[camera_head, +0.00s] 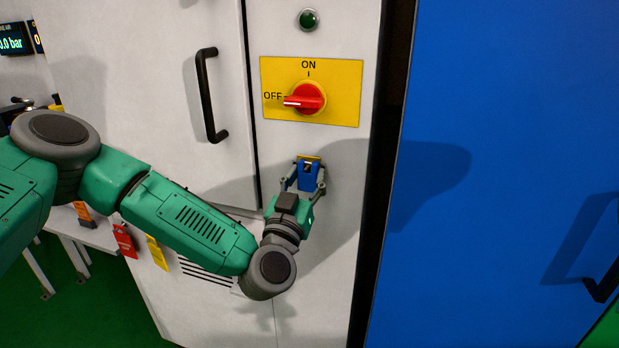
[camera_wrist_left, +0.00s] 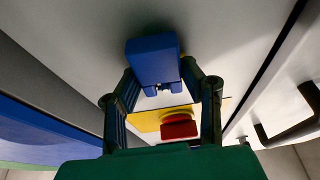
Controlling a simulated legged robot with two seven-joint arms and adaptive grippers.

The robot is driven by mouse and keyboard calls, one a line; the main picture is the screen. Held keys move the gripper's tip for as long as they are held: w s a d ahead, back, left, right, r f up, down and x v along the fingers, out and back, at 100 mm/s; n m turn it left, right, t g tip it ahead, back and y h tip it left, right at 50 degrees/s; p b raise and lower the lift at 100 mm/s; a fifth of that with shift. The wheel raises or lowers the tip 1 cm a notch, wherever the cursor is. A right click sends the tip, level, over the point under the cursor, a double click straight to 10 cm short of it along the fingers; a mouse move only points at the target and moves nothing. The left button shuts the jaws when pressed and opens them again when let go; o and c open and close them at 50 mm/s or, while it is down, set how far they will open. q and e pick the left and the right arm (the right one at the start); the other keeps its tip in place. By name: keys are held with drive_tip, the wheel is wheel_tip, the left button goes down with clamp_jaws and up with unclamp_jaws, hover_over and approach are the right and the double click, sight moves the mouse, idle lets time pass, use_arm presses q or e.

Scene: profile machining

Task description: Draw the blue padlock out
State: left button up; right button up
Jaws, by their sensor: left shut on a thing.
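The blue padlock (camera_head: 308,181) is at the front of the light grey cabinet, below the red rotary switch (camera_head: 306,98), whose handle points to OFF. A small yellow piece (camera_head: 309,159) shows at the padlock's top. My left gripper (camera_head: 306,186) reaches up from below and is shut on the padlock, one finger on each side. In the left wrist view the padlock's blue body (camera_wrist_left: 152,60) shows at the fingers' far ends. I cannot tell whether the padlock touches a holder behind it. My right gripper is not in view.
A yellow ON/OFF plate (camera_head: 345,94) and a green lamp (camera_head: 309,19) are above. A black door handle (camera_head: 208,95) is to the left. A blue cabinet (camera_head: 500,110) stands to the right. Red and yellow tags (camera_head: 124,241) hang at the lower left.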

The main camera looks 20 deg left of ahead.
use_arm(q)
drive_tip(key=shift+d, duration=0.1)
clamp_jaws()
drive_tip(key=shift+s+a, duration=0.3)
drive_tip(key=shift+s+a+p, duration=0.2)
drive_tip(key=shift+s+p, duration=0.1)
drive_tip(key=shift+s, duration=0.05)
drive_tip(key=shift+s+d, duration=0.35)
drive_tip(key=shift+s, duration=0.5)
drive_tip(key=shift+a, duration=0.25)
drive_tip(key=shift+s+d+p, duration=0.1)
drive_tip(key=shift+s+p, duration=0.15)
drive_tip(key=shift+p, duration=0.1)
drive_tip(key=shift+s, duration=0.15)
drive_tip(key=shift+s+p, duration=0.4)
drive_tip(key=shift+s, duration=1.4)
